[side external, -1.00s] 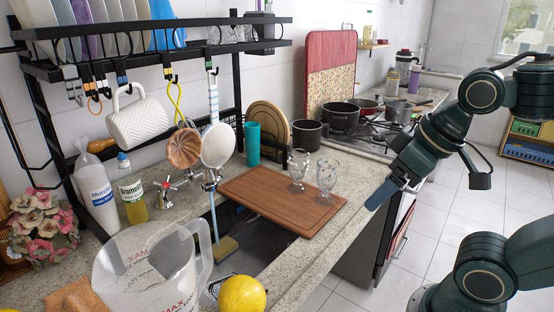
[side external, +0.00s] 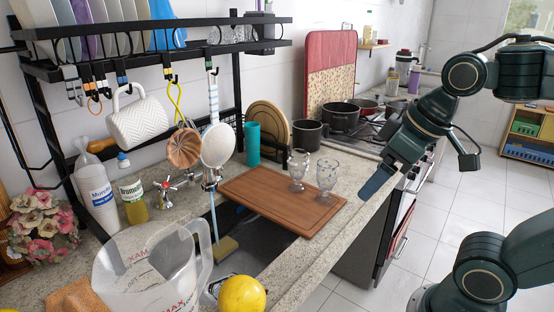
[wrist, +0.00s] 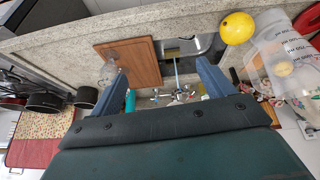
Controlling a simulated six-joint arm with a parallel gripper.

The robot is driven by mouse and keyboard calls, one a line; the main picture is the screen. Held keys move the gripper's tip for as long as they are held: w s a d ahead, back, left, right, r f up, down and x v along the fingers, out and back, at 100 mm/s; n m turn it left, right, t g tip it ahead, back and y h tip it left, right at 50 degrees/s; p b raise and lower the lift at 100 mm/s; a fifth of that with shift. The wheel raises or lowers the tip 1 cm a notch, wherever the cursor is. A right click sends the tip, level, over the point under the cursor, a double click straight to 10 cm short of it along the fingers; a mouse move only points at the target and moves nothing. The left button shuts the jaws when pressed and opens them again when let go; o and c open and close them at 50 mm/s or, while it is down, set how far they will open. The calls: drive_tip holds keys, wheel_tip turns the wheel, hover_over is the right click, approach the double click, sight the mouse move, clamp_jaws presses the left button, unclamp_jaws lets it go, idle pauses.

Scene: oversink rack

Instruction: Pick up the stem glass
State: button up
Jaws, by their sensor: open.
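Two clear stem glasses stand upright on the brown cutting board (side external: 262,198) in the side view, the rear glass (side external: 298,168) to the left and the front glass (side external: 326,178) to the right. I cannot tell which one the task names. My gripper (side external: 370,192) is to the right of both glasses, apart from them, beyond the counter's front edge. In the wrist view my gripper (wrist: 162,66) is open and empty, its blue fingers wide apart. A faint clear glass (wrist: 108,68) shows by the left finger, over the board's edge; the two glasses are hard to separate there.
The black sink (side external: 255,245) lies left of the board, with a clear measuring jug (side external: 150,270) and a yellow fruit (side external: 241,294) near it. The rack (side external: 150,55) holds hanging utensils.

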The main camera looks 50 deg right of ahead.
drive_tip(key=w+d+r+n+g, duration=0.1)
drive_tip(key=w+d+r+n, duration=0.25)
drive_tip(key=w, duration=0.45)
drive_tip(key=n+g, duration=0.4)
drive_tip(key=n, duration=0.6)
hover_over(299, 153)
drive_tip(key=s+a, duration=0.1)
drive_tip(key=a, duration=0.1)
wheel_tip(299, 153, down, 8)
drive_tip(key=shift+s+r+m, duration=0.1)
drive_tip(key=shift+s+m, duration=0.05)
drive_tip(key=shift+m, duration=0.1)
drive_tip(key=shift+f, duration=4.3)
drive_tip(key=shift+f, duration=0.1)
drive_tip(key=shift+f, duration=2.5)
